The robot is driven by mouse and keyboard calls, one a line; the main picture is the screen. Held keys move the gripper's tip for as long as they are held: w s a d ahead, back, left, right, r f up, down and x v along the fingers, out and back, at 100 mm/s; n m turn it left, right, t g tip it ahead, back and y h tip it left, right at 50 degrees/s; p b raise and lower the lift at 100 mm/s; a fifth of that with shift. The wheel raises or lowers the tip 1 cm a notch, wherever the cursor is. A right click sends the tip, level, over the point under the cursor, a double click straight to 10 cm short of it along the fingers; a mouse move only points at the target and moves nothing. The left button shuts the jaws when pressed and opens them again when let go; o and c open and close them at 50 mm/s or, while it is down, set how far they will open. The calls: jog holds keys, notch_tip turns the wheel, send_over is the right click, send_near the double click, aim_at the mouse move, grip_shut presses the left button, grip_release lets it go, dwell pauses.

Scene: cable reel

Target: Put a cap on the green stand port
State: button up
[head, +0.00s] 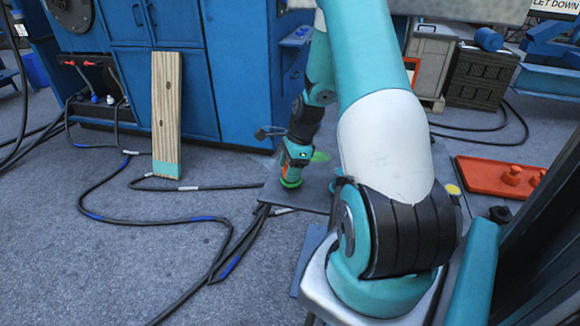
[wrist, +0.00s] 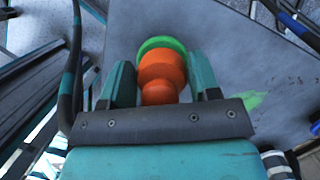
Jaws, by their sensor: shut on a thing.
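My gripper (wrist: 160,88) is shut on an orange cap (wrist: 161,72), with one teal finger on each side of it. In the wrist view the green stand port (wrist: 158,43) shows as a green rim just beyond the cap, in line with it. The cap overlaps the rim, and I cannot tell whether it is fully seated. In the head view my gripper (head: 291,172) points down over the grey stand plate (head: 307,198), with the green port (head: 291,184) right below it. Only a little orange shows there; my gripper hides most of the cap.
A red-orange tray (head: 480,184) with orange caps (head: 511,175) lies at the right. A yellow disc (head: 452,189) is near the plate's right side. A wooden board (head: 166,110) leans on the blue cabinet (head: 130,70). Black cables (head: 150,220) cross the floor left of the plate.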

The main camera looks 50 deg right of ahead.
jog(key=shift+p, duration=0.3)
jog(key=shift+f, duration=0.3)
jog(key=o, duration=1.1)
jog(key=p+v, duration=0.2)
jog(key=v, duration=1.5)
jog(key=shift+r+p, duration=0.25)
jog(key=shift+p, duration=0.15)
